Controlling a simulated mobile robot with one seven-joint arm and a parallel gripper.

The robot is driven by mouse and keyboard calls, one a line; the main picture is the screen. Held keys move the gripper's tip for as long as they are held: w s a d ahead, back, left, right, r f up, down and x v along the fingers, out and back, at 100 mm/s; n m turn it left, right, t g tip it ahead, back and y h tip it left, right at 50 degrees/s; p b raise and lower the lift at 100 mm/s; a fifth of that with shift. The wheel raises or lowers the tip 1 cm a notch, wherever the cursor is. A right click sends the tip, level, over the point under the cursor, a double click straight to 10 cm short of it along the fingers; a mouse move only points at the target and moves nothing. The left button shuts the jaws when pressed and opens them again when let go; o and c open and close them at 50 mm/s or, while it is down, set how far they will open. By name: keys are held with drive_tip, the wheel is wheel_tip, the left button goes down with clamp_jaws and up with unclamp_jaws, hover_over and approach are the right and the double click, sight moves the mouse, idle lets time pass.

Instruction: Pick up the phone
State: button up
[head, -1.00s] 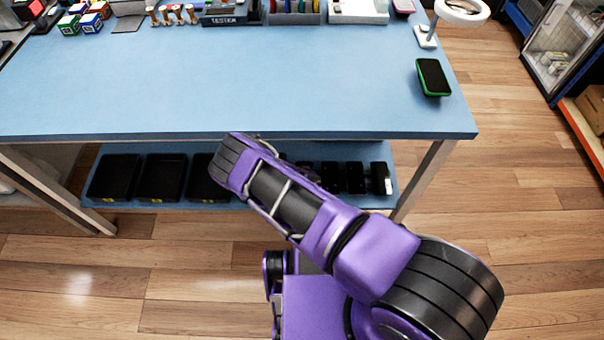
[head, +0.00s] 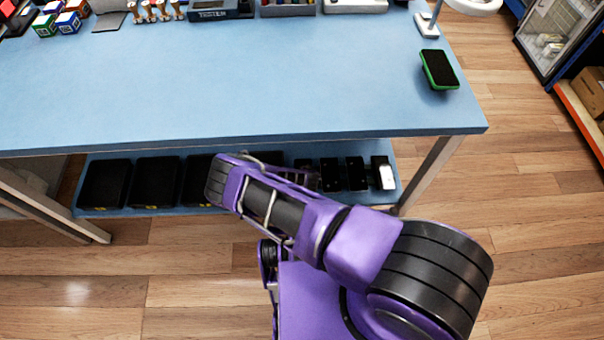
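A phone (head: 440,69) with a black screen and a green edge lies on the blue tabletop (head: 250,90), near its right edge. It is tilted a little in the head view and looks propped up slightly; what is under it I cannot tell. My purple and black arm reaches up and left from the bottom right, in front of the table. Its end is below the tabletop's front edge, well left of and nearer than the phone. My gripper's fingers cannot be made out.
A white lamp (head: 428,24) stands behind the phone. A tester box (head: 212,9), small cubes (head: 68,22) and trays line the table's back. Black bins (head: 155,183) and several dark phones (head: 330,175) sit on the lower shelf (head: 235,208). The table's middle is clear.

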drive_tip(key=shift+c, duration=0.2)
drive_tip(key=c, duration=1.2)
drive_tip(key=shift+c, duration=0.2)
drive_tip(key=shift+r, duration=0.2)
